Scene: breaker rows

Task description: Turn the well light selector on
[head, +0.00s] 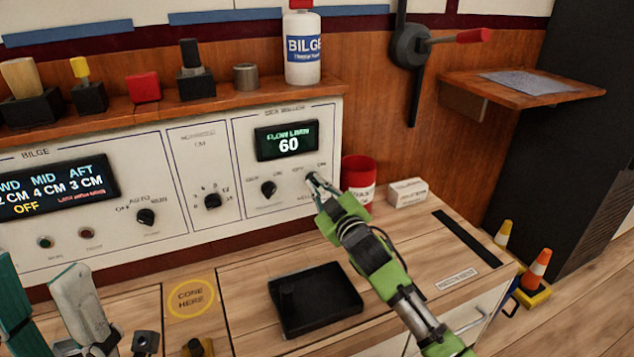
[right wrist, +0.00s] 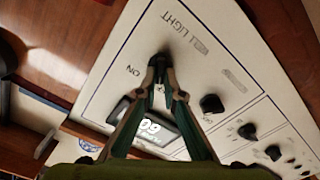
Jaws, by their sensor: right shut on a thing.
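The well light selector (right wrist: 160,58) is a small dark knob on the white panel, beside the printed words "LIGHT" and "ON" in the right wrist view. My right gripper (head: 313,181) is shut on it, and its fingertips hide most of the knob. The right gripper also shows in the right wrist view (right wrist: 160,70), with its fingers converging at the knob. The knob's exact pointing direction cannot be told. My left gripper (head: 36,266) is at the lower left of the head view, with its fingers apart and nothing between them, away from the panel.
A display reading 60 (head: 287,141) and another black knob (head: 268,188) are left of the selector. A red can (head: 358,180) and a white box (head: 407,192) stand close on the right. A black tray (head: 315,298) lies on the counter below. A bilge bottle (head: 302,45) stands on the ledge above.

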